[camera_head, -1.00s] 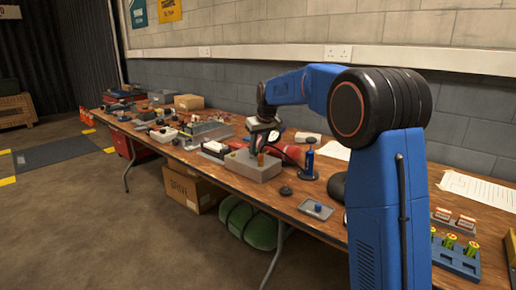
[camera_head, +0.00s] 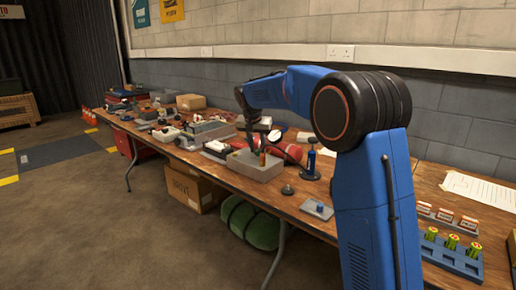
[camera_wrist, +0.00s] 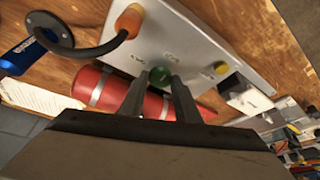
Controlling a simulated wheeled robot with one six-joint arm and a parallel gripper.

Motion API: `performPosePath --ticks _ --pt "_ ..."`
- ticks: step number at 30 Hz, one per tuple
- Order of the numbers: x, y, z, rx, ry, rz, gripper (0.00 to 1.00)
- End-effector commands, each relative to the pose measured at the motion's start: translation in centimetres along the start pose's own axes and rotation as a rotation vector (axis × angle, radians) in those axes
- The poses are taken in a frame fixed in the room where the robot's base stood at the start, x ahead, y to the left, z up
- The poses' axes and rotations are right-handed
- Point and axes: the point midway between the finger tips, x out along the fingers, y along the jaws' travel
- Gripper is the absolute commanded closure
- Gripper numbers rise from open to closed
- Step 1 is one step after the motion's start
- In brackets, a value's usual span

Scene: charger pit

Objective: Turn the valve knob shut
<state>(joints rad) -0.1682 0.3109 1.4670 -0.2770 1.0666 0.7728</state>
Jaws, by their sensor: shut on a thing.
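The valve knob (camera_wrist: 160,75) is a round green knob on the face of a pale grey box (camera_wrist: 190,38) in the wrist view. My gripper (camera_wrist: 158,83) has its two fingers on either side of the knob and is shut on it. The fingers hide part of the knob's rim. In the head view the same box (camera_head: 262,171) stands on the bench, with my gripper (camera_head: 254,148) coming down on it from above. The knob cannot be made out there.
On the box are a yellow button (camera_wrist: 221,67) and an orange plug (camera_wrist: 129,21) with a black cable. A red cylinder (camera_wrist: 135,100) lies close beside the box. A blue post (camera_head: 311,160) stands to its right. The bench's left part is crowded.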

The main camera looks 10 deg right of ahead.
Motion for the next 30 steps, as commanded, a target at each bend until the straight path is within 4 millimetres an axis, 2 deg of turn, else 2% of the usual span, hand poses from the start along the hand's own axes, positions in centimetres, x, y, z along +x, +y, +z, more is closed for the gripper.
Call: performPosePath --ticks 20,21,22,23,30 --pt "0.09 -0.08 0.06 0.054 -0.002 0.023 0.93" --pt "0.08 -0.08 0.06 0.054 -0.002 0.023 0.64" --pt "0.08 -0.07 0.06 0.054 -0.002 0.023 0.56" --pt "0.08 -0.07 0.05 0.054 -0.002 0.023 0.53" --pt "0.03 -0.06 0.02 0.054 -0.001 0.023 0.53"
